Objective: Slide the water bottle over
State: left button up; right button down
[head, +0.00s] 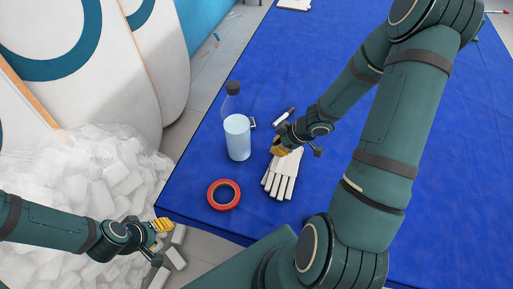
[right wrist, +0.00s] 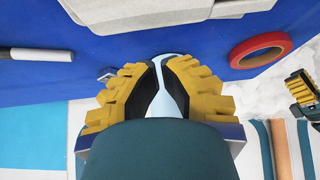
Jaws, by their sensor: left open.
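The water bottle (head: 237,138) is clear with light-blue water and a dark cap. It stands upright near the table's left edge. My right gripper (head: 280,145) is to its right in the head view, above the white glove, with a visible gap between. In the right wrist view, my right gripper (right wrist: 163,72) has its yellow-padded fingers close together. Part of the bottle (right wrist: 167,103) shows light blue between them, the rest hidden behind. How far those fingers are apart is unclear. My left gripper (head: 160,236) is open and empty off the table's front-left corner; it shows in the wrist view (right wrist: 302,90).
A red tape roll (head: 223,195) lies in front of the bottle. A white glove (head: 282,176) and a marker (head: 285,116) lie to its right. A small grey item (head: 252,123) is beside the bottle. Plastic wrap (head: 80,180) and boards (head: 140,60) stand left of the blue table (head: 190,190).

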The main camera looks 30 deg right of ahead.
aim_at(251, 152)
jog(key=b+x, duration=0.2)
jog(key=x, duration=0.4)
jog(key=shift+f, duration=0.2)
jog(key=shift+w+a+r, duration=0.2)
jog(key=shift+w+a, duration=0.65)
jog(key=shift+w, duration=0.15)
jog(key=shift+w+a+r, duration=0.1)
jog(key=shift+w+a, duration=0.35)
jog(key=shift+w, duration=0.05)
jog(key=w+a, duration=0.2)
jog(key=w, duration=0.1)
jog(key=w+a, duration=0.3)
jog(key=w+a+b, duration=0.1)
jog(key=w+a, duration=0.2)
jog(key=w, duration=0.1)
jog(key=shift+a, duration=0.2)
jog(key=shift+s, duration=0.15)
